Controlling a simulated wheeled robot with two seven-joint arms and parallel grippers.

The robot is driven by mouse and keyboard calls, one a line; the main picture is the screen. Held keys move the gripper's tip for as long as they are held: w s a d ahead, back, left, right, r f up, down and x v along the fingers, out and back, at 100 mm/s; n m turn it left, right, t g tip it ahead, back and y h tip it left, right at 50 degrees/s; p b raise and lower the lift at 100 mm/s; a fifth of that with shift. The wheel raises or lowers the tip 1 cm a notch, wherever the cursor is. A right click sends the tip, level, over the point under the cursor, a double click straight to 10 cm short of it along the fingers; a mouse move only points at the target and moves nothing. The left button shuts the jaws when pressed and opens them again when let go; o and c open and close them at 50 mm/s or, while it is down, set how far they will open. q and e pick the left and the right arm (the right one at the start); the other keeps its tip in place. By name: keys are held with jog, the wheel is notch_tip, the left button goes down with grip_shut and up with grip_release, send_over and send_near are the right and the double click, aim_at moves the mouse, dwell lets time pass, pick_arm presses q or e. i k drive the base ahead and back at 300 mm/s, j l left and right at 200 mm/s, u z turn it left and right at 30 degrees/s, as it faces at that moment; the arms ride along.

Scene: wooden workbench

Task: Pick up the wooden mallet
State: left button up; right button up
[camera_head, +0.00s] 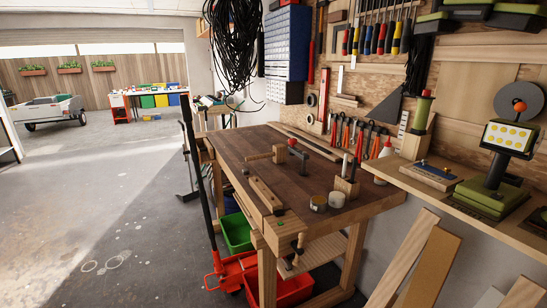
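A light wooden mallet (279,154) lies on the dark top of the wooden workbench (236,151), toward its far half. Its blocky head is at the right and its handle points left. A small tool with a red top (292,142) lies close to the right of the mallet head. Neither of my grippers is in view.
A long wooden block (266,194) lies along the bench's left edge. Round tins (318,203) and a wooden holder (346,187) stand near the front right. A red crate (292,289) and a green crate (237,232) sit beneath. The floor to the left is open.

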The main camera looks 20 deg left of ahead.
aim_at(279, 154)
jog(key=i+j+z, duration=0.1)
jog(key=z, duration=0.25)
jog(key=j+z, duration=0.65)
jog(key=i+l, duration=0.05)
jog(key=l, duration=0.05)
